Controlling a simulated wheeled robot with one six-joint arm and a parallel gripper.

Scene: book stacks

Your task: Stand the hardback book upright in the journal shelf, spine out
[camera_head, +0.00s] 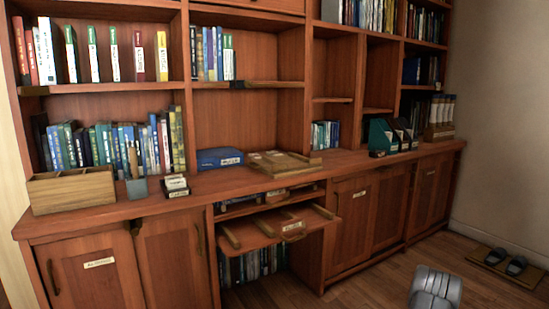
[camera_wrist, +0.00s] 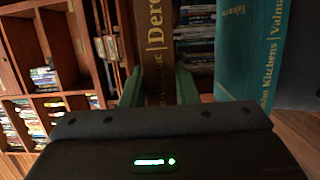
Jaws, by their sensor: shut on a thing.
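In the wrist view, my gripper (camera_wrist: 159,88) is shut on a brown hardback book (camera_wrist: 154,40) with gold lettering on its spine. Its two green fingers lie on either side of the spine, and the lower part of the book is hidden behind the gripper body. In the head view neither my gripper's fingers nor this book can be made out. The long wooden shelf unit (camera_head: 245,120) fills the head view, with rows of upright books. I cannot tell which of its compartments is the journal shelf.
A teal book (camera_wrist: 250,50) is close on the right in the wrist view. The counter carries a wooden box (camera_head: 72,190), a blue box (camera_head: 220,159) and a wooden tray (camera_head: 284,163). A pull-out board (camera_head: 262,229) juts out below. Slippers (camera_head: 505,262) lie on the floor at right.

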